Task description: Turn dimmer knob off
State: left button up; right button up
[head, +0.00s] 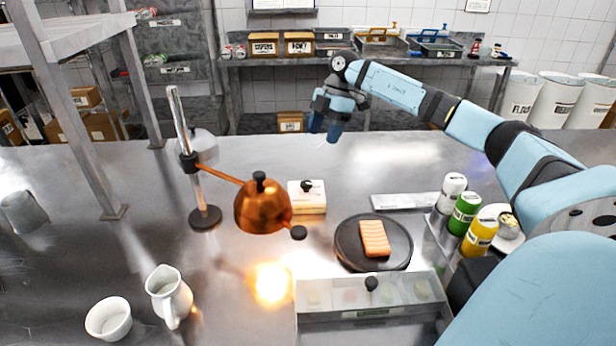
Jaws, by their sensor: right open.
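A small cream box (307,205) with a black knob (306,186) on top stands in the middle of the steel table; this looks like the dimmer. The knob's setting is too small to read. A copper heat lamp (262,208) hangs from a stand just left of it. A bright warm spot (271,283) shows on the table below the lamp, so it is lit. My right gripper (326,130) is open and empty, pointing down over the table's far edge, beyond the box and apart from it. My left gripper is out of view.
The lamp stand (205,217) is at left. A black round plate (345,248) with a salmon piece (375,238) sits right of the box. Labelled bottles (464,214) stand further right. A lidded clear container (340,308), white jug (168,296) and bowl (108,318) are in front.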

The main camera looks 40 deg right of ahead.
aim_at(307, 183)
jog(key=x, duration=1.3)
jog(key=shift+a+f, duration=0.15)
jog(key=shift+f, duration=0.1)
jog(key=c, duration=0.9)
